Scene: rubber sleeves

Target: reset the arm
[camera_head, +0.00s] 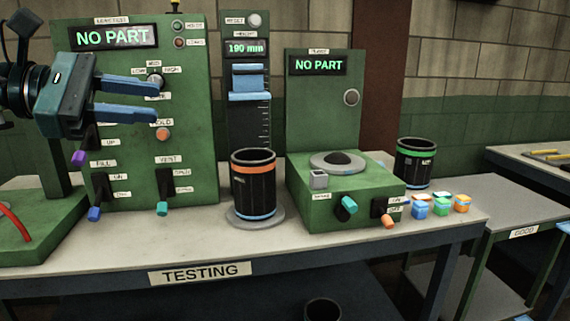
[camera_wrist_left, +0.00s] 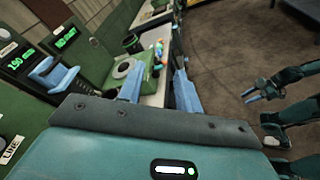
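My left gripper (camera_head: 178,101) is in front of the large green panel at the left of the head view. Its two blue fingers point right, are spread apart, and have nothing between them. In the left wrist view the same fingers (camera_wrist_left: 160,90) stand apart with the testing bench beyond them. My right gripper (camera_wrist_left: 253,95) shows small at the right of the left wrist view, above the floor, with its blue fingers seeming apart and empty. It is not in the head view.
The TESTING bench (camera_head: 110,268) holds the switch panel (camera_head: 190,90), a height gauge (camera_head: 249,120) and a green plug tester (camera_head: 325,195). A black sleeve with orange and blue bands (camera_head: 254,183) stands on the gauge's round base. Another black sleeve (camera_head: 415,163) and small colored blocks (camera_head: 441,206) are right.

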